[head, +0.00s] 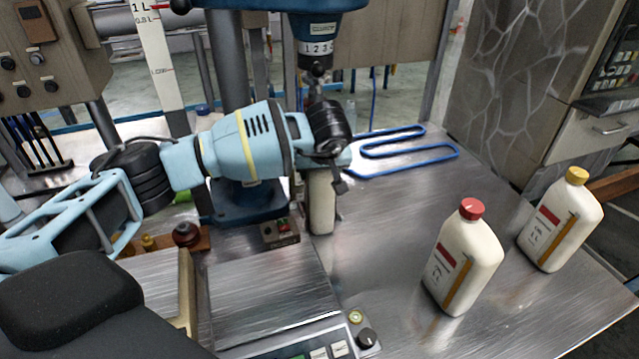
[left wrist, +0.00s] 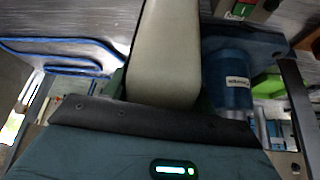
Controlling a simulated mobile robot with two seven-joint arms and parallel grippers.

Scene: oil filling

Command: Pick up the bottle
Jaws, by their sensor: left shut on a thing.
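My left gripper (head: 327,165) reaches in from the left and is shut on a cream-coloured bottle (head: 320,208), just in front of the blue drill-press column. The bottle is upright. Its top and cap are hidden behind the gripper, and I cannot tell whether its base touches the table. In the left wrist view the pale side of the bottle (left wrist: 165,50) rises past the dark gripper edge. Two similar bottles stand at the right of the table: one with a red cap (head: 463,260) and one with a yellow cap (head: 560,222). My right gripper is not in view.
A blue looped rack (head: 405,150) lies on the metal table behind the gripper. A scale (head: 265,295) with buttons and a knob sits at the front. A small switch box (head: 281,233) is left of the held bottle. The table's middle (head: 390,225) is clear.

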